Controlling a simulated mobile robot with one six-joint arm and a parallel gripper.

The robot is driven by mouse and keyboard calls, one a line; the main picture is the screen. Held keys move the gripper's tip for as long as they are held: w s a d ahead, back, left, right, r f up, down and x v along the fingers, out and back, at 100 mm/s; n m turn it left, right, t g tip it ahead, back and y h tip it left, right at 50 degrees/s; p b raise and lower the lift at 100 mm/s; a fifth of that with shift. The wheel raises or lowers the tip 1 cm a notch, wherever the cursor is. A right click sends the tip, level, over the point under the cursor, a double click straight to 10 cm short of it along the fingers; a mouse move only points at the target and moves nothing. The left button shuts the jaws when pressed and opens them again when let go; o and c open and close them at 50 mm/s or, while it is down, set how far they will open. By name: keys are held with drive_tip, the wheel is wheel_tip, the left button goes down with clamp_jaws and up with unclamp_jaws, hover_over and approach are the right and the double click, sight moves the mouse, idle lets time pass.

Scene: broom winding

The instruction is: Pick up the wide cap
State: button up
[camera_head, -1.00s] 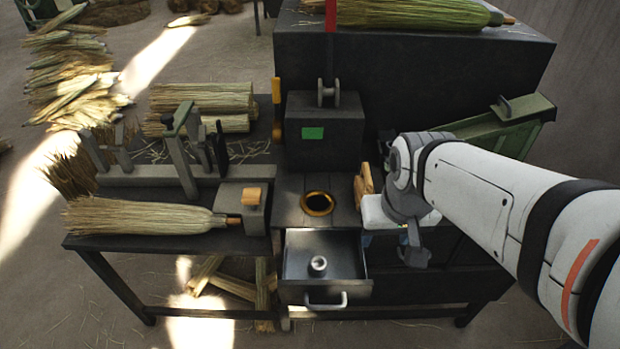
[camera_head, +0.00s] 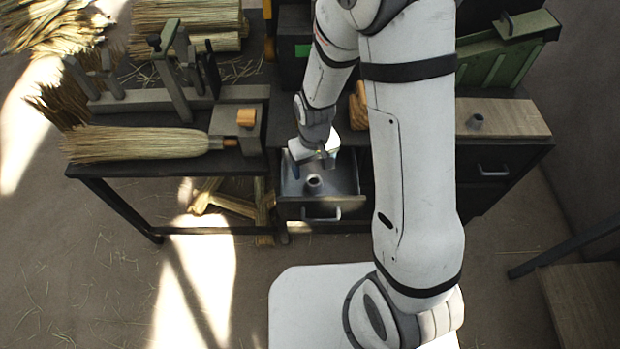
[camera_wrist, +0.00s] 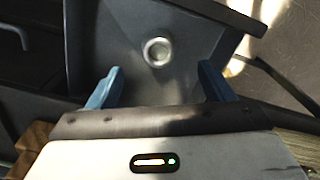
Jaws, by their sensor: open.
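A small grey cap with a round hole (camera_head: 314,184) stands in the open metal drawer (camera_head: 346,187). In the wrist view the cap (camera_wrist: 157,52) shows as a pale ring on the drawer floor, ahead of and between my fingers. A second, similar grey piece (camera_head: 477,121) stands on the wooden top at the right. I cannot tell from looks which one is the wide cap. My gripper (camera_head: 312,163) is over the back part of the drawer. Its blue fingers (camera_wrist: 161,70) are apart and empty, with the drawer cap not between them at contact.
The drawer handle (camera_head: 322,214) sticks out at the front. A straw broom (camera_head: 140,143) lies on the bench to the left, beside a block with a wooden knob (camera_head: 246,118). A green metal box (camera_head: 505,50) stands at the back right. The drawer walls surround the cap.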

sight(314, 180)
drive_tip(key=shift+d+f+p, duration=0.1)
drive_tip(key=shift+f+p, duration=0.2)
drive_tip(key=shift+f, duration=3.3)
drive_tip(key=shift+c, duration=0.5)
drive_tip(key=c, duration=1)
drive_tip(key=shift+c, duration=0.2)
drive_tip(key=shift+r, duration=0.15)
